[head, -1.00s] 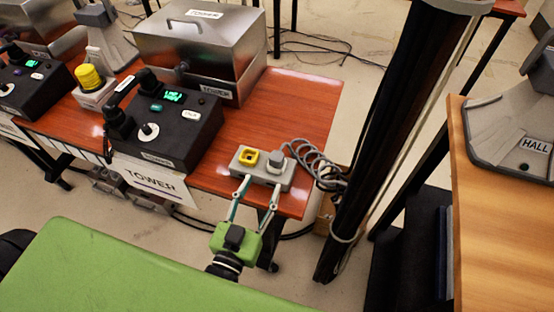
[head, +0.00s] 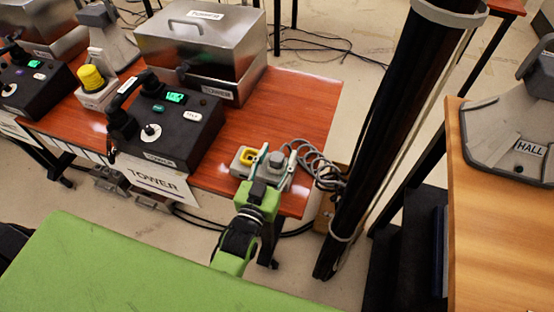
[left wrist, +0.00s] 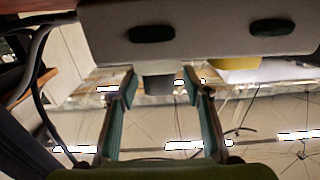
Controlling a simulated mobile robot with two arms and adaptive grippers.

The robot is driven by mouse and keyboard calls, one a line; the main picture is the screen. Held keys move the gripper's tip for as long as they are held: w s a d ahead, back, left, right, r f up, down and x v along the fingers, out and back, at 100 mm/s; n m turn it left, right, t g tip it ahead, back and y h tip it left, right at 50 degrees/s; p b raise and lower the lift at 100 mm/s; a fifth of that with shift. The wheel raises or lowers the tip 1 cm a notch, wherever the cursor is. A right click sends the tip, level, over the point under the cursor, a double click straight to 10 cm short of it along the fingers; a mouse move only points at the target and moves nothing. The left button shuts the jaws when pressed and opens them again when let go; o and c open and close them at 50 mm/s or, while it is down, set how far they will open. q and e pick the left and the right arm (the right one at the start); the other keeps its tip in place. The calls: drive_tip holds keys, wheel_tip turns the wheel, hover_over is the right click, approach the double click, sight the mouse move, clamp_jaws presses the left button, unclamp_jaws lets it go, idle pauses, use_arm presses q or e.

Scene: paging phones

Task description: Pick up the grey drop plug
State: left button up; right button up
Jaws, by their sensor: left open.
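The grey drop plug (head: 276,159) stands in the right side of a light grey socket block with a yellow socket on its left. My left gripper (head: 278,163) is open, with its fingers reaching over the block, one on each side of the plug. In the left wrist view the dark grey plug (left wrist: 158,84) shows between the fingertips, below the block. I cannot tell whether the fingers touch it. My right gripper is not in view.
The grey block (head: 240,167) sits near the front right of the red wooden table (head: 306,96). A coiled grey cable (head: 318,168) runs right towards a black post (head: 380,140). A black phone console (head: 180,146) and a steel box (head: 215,60) stand left and behind.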

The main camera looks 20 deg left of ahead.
use_arm(q)
drive_tip(key=c, duration=1.2)
drive_tip(key=shift+r, duration=0.15)
